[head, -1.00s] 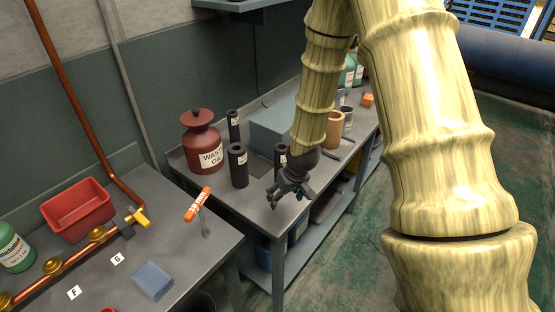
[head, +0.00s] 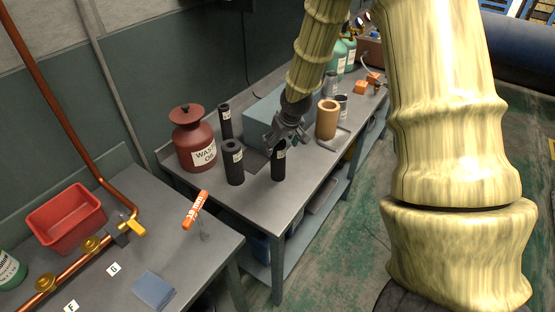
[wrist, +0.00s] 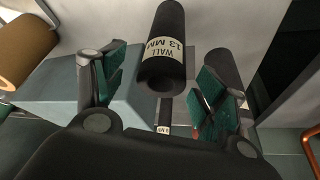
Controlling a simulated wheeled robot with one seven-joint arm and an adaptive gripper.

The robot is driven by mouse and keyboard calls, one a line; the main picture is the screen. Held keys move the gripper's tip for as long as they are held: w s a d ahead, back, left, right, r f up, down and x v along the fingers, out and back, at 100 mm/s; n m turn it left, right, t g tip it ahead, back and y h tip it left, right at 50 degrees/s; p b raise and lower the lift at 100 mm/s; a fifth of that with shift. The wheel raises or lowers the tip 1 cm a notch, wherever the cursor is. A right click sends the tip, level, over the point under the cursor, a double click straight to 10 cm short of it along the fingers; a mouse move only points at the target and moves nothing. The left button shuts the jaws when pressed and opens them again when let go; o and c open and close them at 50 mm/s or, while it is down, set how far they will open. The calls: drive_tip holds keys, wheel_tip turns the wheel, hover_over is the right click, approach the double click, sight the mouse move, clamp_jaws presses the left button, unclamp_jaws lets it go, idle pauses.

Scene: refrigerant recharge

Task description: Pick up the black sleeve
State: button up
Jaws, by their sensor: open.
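Several black sleeves with white labels stand upright on the far workbench. One sleeve (head: 279,165) is nearest my gripper, a thicker one (head: 234,168) stands left of it, and a thin one (head: 225,122) stands further back. My gripper (head: 283,140) is open and empty, close to the top of the nearest sleeve in the head view. In the wrist view a black sleeve (wrist: 164,50) labelled "WALL 13 MM" shows between and beyond the open fingers (wrist: 160,88). Another dark sleeve (wrist: 228,68) is partly hidden behind the right finger. Contact cannot be seen.
A red waste oil can (head: 195,145) stands left of the sleeves. A grey-blue box (head: 262,118) is behind my gripper, and a tan cylinder (head: 326,120) is to the right. The bench front (head: 265,198) is clear. A red bin (head: 65,216) sits on the near bench.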

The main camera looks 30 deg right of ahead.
sight(278, 160)
drive_tip(key=shift+p+x, duration=1.2)
drive_tip(key=shift+x, duration=2.25)
drive_tip(key=shift+s+a, duration=0.1)
drive_tip(key=shift+s, duration=0.1)
drive_tip(key=c, duration=1.1)
